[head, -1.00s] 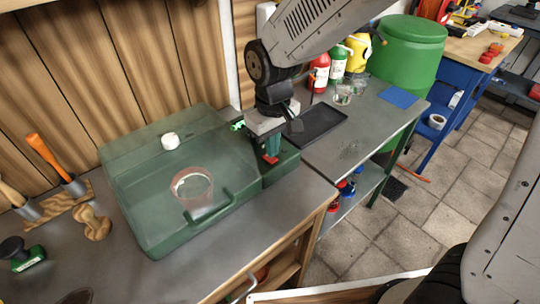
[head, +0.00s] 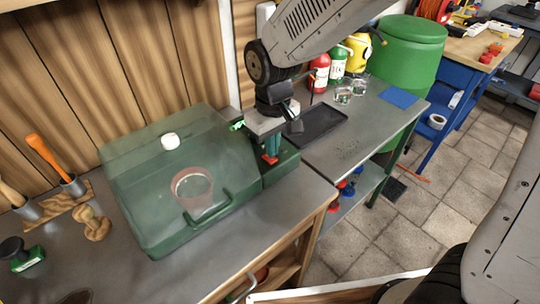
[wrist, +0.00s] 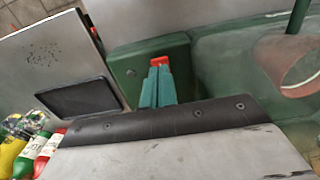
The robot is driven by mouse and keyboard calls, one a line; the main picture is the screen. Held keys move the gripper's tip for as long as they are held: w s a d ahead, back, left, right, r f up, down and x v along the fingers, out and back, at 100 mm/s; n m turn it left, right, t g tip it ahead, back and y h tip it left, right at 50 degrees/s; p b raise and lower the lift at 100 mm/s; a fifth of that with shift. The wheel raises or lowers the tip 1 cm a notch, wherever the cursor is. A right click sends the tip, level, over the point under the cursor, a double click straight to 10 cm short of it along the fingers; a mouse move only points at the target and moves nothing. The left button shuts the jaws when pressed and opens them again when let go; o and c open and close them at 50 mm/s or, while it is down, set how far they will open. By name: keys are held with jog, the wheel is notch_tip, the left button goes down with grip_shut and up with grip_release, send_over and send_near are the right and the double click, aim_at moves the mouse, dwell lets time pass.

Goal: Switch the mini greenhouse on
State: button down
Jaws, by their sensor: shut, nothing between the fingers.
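The mini greenhouse (head: 145,215) is a green box with a see-through lid, a white knob on top and a front handle. A brownish pot (head: 192,188) shows inside it. A green side box (head: 285,168) adjoins its right side. It also shows in the wrist view (wrist: 125,62). Small bright green marks (head: 237,125) show behind my gripper. My gripper (head: 270,158) is shut and empty, pointing down over the side box.
A dark tray (head: 318,125) lies on the grey bench to the right. Bottles (head: 338,62) and glasses stand behind it. Tools in a wooden holder (head: 52,210) stand left of the greenhouse. The grey bench top right of the tray is mostly clear.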

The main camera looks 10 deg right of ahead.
jog(key=shift+f, duration=0.4)
notch_tip(320, 180, up, 7)
dwell(1.0)
dwell(0.4)
jog(key=s+d+r+m, duration=0.3)
jog(key=s+d, duration=0.6)
jog(key=d, duration=0.1)
jog(key=s+d+r+m+t, duration=0.1)
jog(key=s+d+r+m, duration=0.2)
jog(key=s+d, duration=0.7)
jog(key=shift+s+d+r+m, duration=0.25)
jog(key=shift+d+r+m, duration=0.2)
jog(key=shift+r, duration=0.25)
